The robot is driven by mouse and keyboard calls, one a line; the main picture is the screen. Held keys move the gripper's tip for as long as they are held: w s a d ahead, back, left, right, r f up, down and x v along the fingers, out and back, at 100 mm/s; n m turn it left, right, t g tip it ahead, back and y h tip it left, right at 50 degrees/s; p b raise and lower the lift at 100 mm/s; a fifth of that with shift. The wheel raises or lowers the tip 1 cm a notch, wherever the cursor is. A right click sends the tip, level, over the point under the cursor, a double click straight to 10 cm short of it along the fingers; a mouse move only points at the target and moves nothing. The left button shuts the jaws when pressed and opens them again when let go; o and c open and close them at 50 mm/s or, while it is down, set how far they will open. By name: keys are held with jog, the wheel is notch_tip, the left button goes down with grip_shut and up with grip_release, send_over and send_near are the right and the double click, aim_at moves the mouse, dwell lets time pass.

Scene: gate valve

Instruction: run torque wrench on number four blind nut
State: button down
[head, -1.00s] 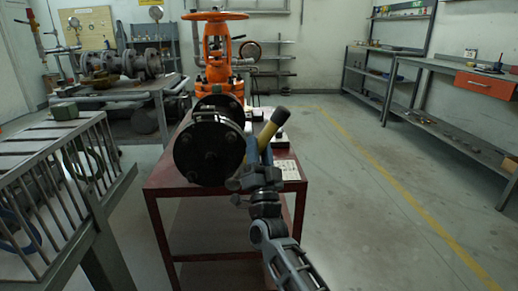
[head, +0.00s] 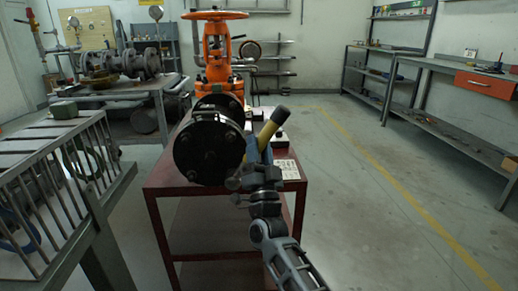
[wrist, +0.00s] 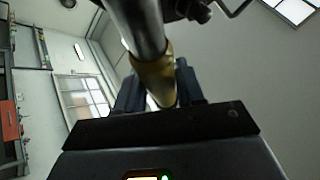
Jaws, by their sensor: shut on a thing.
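The torque wrench (head: 273,123) shows a yellow grip that slants up to the right in the head view. My gripper (head: 262,152) is shut on it, just right of the black blind flange (head: 207,148). In the wrist view the wrench's silver shaft and yellow grip (wrist: 157,76) run between my dark fingers (wrist: 158,90). The flange faces me with several nuts around it. I cannot make out the nuts' numbers or tell which is number four. The wrench's working end is not clear in the head view, and I cannot tell whether it touches a nut.
The flange belongs to the orange gate valve (head: 214,60) on a dark red stand (head: 165,181). A grey railed bench (head: 45,180) is close on the left. Shelving and a workbench (head: 450,72) line the right wall. The floor right of the stand is clear.

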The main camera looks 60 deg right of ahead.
jog(key=shift+a+r, duration=0.1)
jog(key=shift+r, duration=0.05)
dwell(0.4)
jog(key=s+a+p, duration=0.2)
jog(key=a, duration=0.1)
jog(key=shift+s+a, duration=0.1)
jog(key=shift+s, duration=0.2)
dwell(0.5)
